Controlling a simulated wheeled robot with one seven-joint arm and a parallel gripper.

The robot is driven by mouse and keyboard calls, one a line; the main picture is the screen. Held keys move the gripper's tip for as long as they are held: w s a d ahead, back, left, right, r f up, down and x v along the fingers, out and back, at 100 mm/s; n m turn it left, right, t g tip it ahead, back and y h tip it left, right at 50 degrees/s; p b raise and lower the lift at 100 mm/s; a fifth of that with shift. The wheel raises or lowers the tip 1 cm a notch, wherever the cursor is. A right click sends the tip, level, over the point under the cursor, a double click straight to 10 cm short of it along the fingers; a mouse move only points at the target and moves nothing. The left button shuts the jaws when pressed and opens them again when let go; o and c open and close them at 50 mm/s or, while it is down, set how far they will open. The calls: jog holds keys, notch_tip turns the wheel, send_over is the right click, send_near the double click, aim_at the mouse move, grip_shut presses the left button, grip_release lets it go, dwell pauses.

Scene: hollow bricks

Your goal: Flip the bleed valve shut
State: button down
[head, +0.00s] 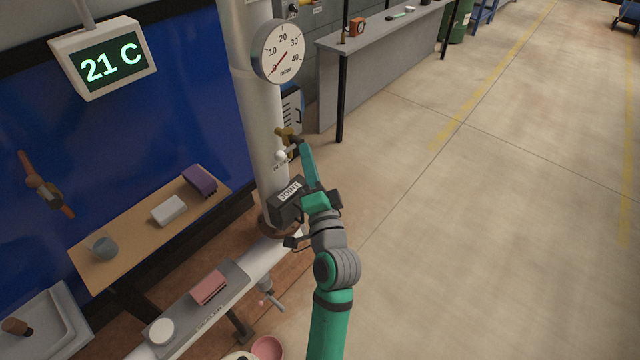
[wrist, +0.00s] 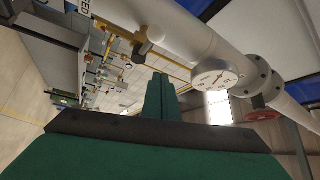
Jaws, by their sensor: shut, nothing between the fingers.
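The bleed valve (head: 286,133) is a small brass fitting on the right side of the white vertical pipe, below the round gauge. A partly hidden label sits just under it. In the wrist view the valve (wrist: 142,46) shows beside the pipe, beyond my fingertips and a little to their left. I cannot tell its lever's exact angle. My gripper (head: 305,148) is shut and empty, its teal fingers close beside the valve on the right. In the wrist view the fingers (wrist: 159,88) are together. I see no clear contact with the valve.
The white pipe (head: 262,130) carries a mbar gauge (head: 278,52). A wooden shelf (head: 130,235) and a grey shelf with a pink block (head: 209,287) lie to the left. A grey bench (head: 345,85) stands behind. The floor at right is open.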

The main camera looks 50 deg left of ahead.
jog(key=s+d+f, duration=0.1)
jog(key=d+f, duration=0.2)
jog(key=d, duration=0.3)
jog(key=shift+f, duration=0.35)
jog(key=d+f+m+t+h, duration=0.2)
jog(key=d+f+t+h, duration=0.3)
jog(key=d+f, duration=0.55)
jog(key=d+f+m+t+h, duration=0.25)
jog(key=d+f+h, duration=0.45)
jog(key=d, duration=0.6)
jog(key=s+d+f+n+h, duration=0.2)
jog(key=s+d+n+h, duration=0.2)
jog(key=s+d, duration=1.3)
jog(key=h, duration=0.3)
jog(key=shift+s+d+f+n+h, duration=0.15)
jog(key=shift+d+f+n+h, duration=0.15)
jog(key=shift+d+n, duration=0.1)
